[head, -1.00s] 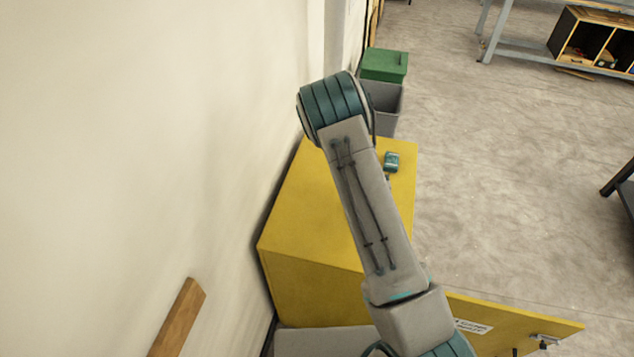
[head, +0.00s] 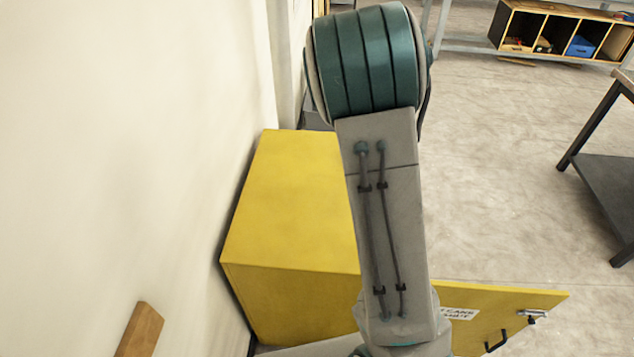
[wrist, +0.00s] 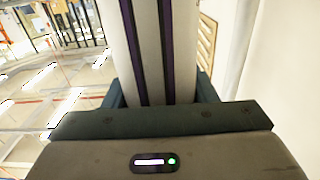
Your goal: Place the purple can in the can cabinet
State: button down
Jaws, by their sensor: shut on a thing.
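The can cabinet (head: 295,190) is a yellow box against the wall in the head view. Its door (head: 530,298) stands open to the right, with a partly hidden label, a latch and a dark handle. Its inside is not visible. In the wrist view, a pale cylinder with dark purple stripes, apparently the purple can (wrist: 150,50), stands between the teal fingers of my gripper (wrist: 160,92). My gripper is shut on it. My arm hides the gripper and can in the head view, so their place relative to the cabinet opening is unclear.
A wooden post (head: 140,330) stands at the lower left near the wall. A dark table (head: 605,170) is at the right, and a low shelf unit (head: 560,35) is at the back. The concrete floor (head: 500,190) between them is clear.

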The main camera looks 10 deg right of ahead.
jog(key=w+a+f+p, duration=0.4)
jog(key=w+a+f, duration=0.3)
jog(key=f, duration=0.3)
jog(key=shift+w+a+f, duration=0.3)
jog(key=shift+w+f, duration=0.1)
jog(key=shift+w, duration=0.4)
jog(key=shift+f, duration=0.2)
jog(key=c, duration=0.6)
grip_release()
jog(key=shift+r, duration=0.1)
